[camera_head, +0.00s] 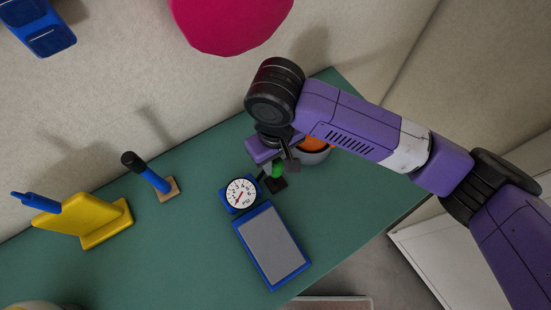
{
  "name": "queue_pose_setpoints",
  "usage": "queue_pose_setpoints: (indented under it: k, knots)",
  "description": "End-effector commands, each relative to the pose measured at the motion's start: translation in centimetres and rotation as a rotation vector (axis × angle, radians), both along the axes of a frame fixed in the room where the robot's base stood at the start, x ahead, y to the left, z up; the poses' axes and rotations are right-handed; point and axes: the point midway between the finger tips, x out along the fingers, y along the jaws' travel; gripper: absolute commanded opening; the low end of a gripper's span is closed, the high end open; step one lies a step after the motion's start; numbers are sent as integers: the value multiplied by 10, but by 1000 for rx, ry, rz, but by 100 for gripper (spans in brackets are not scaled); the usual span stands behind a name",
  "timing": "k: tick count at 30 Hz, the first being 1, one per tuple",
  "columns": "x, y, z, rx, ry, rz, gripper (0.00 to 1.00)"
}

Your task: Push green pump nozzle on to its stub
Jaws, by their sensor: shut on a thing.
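The green nozzle (278,169) shows as a small green piece between the fingers of my gripper (277,172). My gripper is shut on it, low over the green table, just right of the white dial. A small dark block (277,184) lies directly below the nozzle. I cannot tell whether the nozzle touches it, and I cannot make out the stub. My arm hides part of this area.
A blue scale with a white dial (241,194) and a grey plate (271,246) stands close by. An orange-filled bowl (315,150) is behind my gripper. The green table (190,240) is clear left of the scale.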

Motion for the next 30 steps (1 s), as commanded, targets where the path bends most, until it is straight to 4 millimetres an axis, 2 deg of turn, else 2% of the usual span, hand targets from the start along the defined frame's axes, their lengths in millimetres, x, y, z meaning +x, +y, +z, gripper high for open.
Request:
queue_pose_setpoints:
  k: [3,15,21,30]
  knots:
    - [1,0,-14,-1,-2,-1,0]
    - [0,0,-45,0,0,-2,0]
    - [0,0,-51,0,0,-1,0]
    - [0,0,-51,-1,-1,-1,0]
